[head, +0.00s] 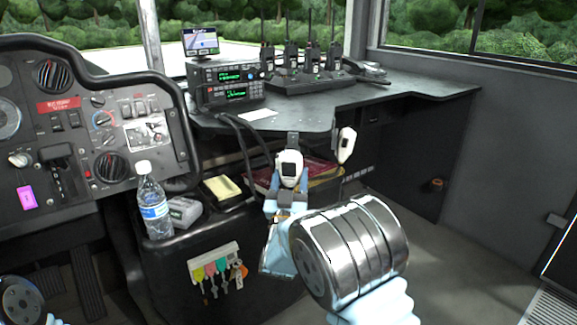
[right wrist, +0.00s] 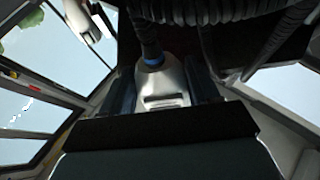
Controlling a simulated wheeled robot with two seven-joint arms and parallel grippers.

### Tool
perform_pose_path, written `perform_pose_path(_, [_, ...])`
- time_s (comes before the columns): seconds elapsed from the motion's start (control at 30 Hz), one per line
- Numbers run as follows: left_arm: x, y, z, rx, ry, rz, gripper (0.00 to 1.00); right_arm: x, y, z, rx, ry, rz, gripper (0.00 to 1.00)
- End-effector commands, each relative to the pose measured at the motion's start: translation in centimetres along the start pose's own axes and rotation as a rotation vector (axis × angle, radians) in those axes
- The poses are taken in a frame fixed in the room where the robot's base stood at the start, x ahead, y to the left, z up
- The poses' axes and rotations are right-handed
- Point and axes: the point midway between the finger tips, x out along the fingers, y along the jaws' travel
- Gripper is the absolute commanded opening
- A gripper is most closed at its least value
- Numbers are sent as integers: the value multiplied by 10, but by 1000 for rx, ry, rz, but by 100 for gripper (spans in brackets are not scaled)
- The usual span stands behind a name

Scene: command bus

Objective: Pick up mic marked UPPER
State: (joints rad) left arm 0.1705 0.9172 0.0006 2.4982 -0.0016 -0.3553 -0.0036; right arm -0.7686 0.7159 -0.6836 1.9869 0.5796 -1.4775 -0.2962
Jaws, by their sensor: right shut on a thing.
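A white handheld mic (head: 289,166) is between the fingers of my right gripper (head: 287,187), which is shut on it in front of the desk edge. In the right wrist view the mic (right wrist: 160,85) is grey, with a blue ring where its coiled cord joins, and sits between the two dark fingers. A second white mic (head: 346,143) hangs to the right, by the desk edge, apart from the gripper. No UPPER marking is readable on either mic. Part of my left arm shows at the bottom left; its gripper is out of view.
Two stacked radios (head: 228,83) stand on the desk (head: 330,104), with several walkie-talkies in a charger (head: 305,80) beside them. Cords hang from the radios. A water bottle (head: 154,205) and a key rack (head: 214,263) are left of my right arm. Open floor lies right.

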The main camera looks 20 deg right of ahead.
Motion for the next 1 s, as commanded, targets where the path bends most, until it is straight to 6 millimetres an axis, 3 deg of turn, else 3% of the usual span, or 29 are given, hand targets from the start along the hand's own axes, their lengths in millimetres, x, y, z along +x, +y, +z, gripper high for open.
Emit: perform_pose_path(1.0, [-22, 8, 0, 0, 0, 0, 30, 22, 2, -41, 1, 3, 3, 36])
